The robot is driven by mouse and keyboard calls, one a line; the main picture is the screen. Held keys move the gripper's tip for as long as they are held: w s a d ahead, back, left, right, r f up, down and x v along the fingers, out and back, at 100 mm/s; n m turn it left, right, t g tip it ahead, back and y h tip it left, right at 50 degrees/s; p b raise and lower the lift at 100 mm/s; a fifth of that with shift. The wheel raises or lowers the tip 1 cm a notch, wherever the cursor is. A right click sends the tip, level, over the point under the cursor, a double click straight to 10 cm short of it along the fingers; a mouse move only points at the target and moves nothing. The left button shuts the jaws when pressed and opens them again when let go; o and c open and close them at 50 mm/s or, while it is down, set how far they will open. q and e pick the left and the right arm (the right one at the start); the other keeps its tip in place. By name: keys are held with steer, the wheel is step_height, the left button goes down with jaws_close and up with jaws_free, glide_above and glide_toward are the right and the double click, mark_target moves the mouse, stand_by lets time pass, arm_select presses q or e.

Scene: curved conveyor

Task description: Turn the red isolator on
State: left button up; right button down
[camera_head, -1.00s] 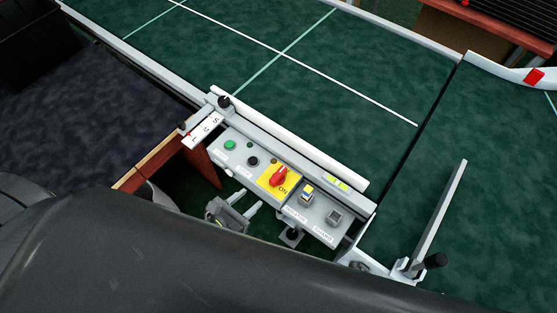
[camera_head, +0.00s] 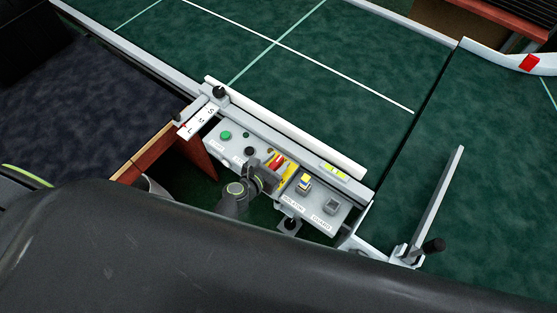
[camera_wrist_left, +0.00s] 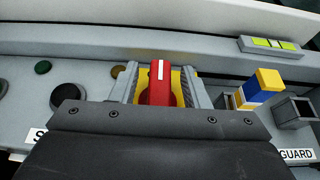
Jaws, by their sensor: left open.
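The red isolator (camera_head: 279,164) is a red rotary knob on a yellow plate (camera_head: 288,172) on the grey control panel. My left gripper (camera_head: 273,170) is open at the knob and covers much of it and the plate in the head view. In the left wrist view the red knob (camera_wrist_left: 160,82) stands between the two fingers (camera_wrist_left: 159,88), with a narrow gap on each side. The white mark on the knob points straight up in that view. The ON label is hidden. My right gripper is not in view.
A green button (camera_head: 226,135) and a black button (camera_head: 249,151) lie left of the isolator. A blue and yellow block (camera_head: 304,183) and an empty grey socket (camera_head: 332,206) lie right. A white rail (camera_head: 290,130) and the green conveyor (camera_head: 350,90) are behind.

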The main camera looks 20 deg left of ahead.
arm_select(q)
steer(key=shift+w+d+f, duration=0.2)
steer(key=shift+w+f, duration=0.05)
steer(key=shift+w, duration=0.35)
jaws_close()
